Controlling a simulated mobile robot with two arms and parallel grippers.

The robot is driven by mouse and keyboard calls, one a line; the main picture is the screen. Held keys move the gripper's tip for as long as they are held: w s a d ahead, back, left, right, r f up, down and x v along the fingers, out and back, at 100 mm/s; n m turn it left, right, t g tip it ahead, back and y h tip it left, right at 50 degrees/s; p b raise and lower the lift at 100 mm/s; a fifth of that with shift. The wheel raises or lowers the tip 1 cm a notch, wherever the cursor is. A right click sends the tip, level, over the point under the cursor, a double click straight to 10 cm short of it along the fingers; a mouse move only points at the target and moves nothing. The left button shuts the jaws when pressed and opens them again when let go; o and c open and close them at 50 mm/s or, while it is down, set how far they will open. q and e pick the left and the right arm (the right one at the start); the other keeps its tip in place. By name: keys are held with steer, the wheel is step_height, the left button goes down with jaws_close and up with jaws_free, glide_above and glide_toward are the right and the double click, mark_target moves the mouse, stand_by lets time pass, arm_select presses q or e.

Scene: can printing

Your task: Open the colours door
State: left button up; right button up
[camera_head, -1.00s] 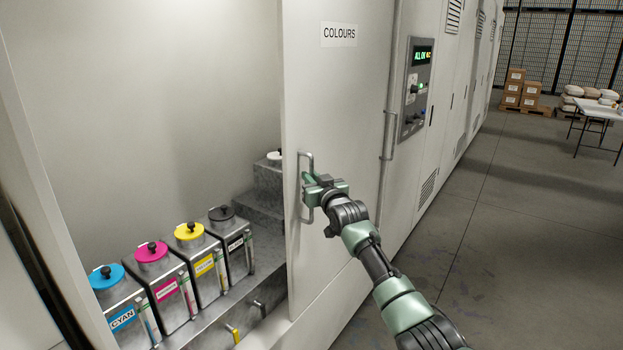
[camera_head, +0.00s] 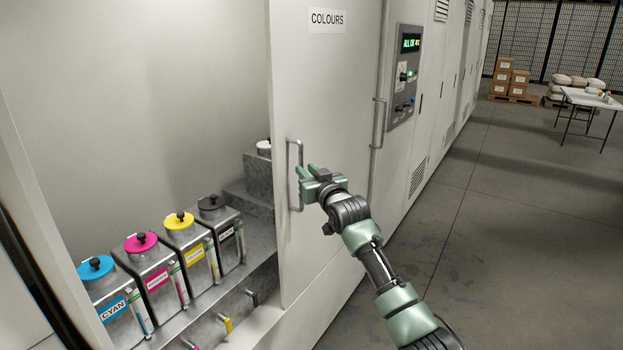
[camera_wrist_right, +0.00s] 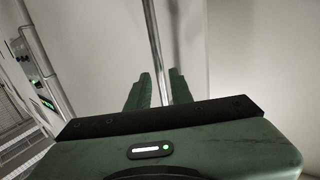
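The white COLOURS door (camera_head: 330,90) stands slid to the right, leaving the compartment on its left open. Its upright metal bar handle (camera_head: 291,160) is near the door's left edge. My right gripper (camera_head: 305,174) is just right of the handle, fingers spread and empty. In the right wrist view the handle bar (camera_wrist_right: 155,45) runs down between the two open fingers of the right gripper (camera_wrist_right: 160,88); a gap shows on each side, and I cannot tell how deep the bar sits. My left gripper is not in view.
Inside the compartment stand ink cans: cyan (camera_head: 113,312), magenta (camera_head: 153,272), yellow (camera_head: 193,248) and black (camera_head: 222,228). A control panel (camera_head: 405,80) is on the wall right of the door. Boxes (camera_head: 505,80) and a table (camera_head: 590,100) stand far right. The floor (camera_head: 480,230) is clear.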

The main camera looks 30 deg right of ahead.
steer(key=shift+s+a, duration=0.1)
steer(key=shift+s, duration=1.55)
steer(key=s+a+f+g, duration=0.15)
steer(key=s+f, duration=0.25)
steer(key=f, duration=1)
steer(key=s+a+f+g, duration=0.1)
steer(key=s+f+g, duration=0.25)
steer(key=f, duration=1.05)
steer(key=s+a+f+g, duration=0.15)
steer(key=s+f, duration=0.35)
steer(key=f, duration=0.9)
steer(key=s+a+f+n+g, duration=0.2)
steer(key=s+f+g, duration=0.2)
steer(key=s+f, duration=1.35)
steer(key=s+a+f+g, duration=0.2)
steer(key=s+f, duration=0.3)
steer(key=s, duration=0.7)
steer(key=s+a+f+g, duration=0.2)
steer(key=s+f, duration=0.3)
steer(key=s, duration=0.8)
steer(key=s+a+f+n+g+y, duration=0.1)
steer(key=s+f, duration=0.4)
steer(key=s, duration=0.8)
steer(key=shift+s+a+f+g, duration=0.2)
steer(key=shift+s+a+g, duration=0.05)
steer(key=shift+a+g, duration=0.5)
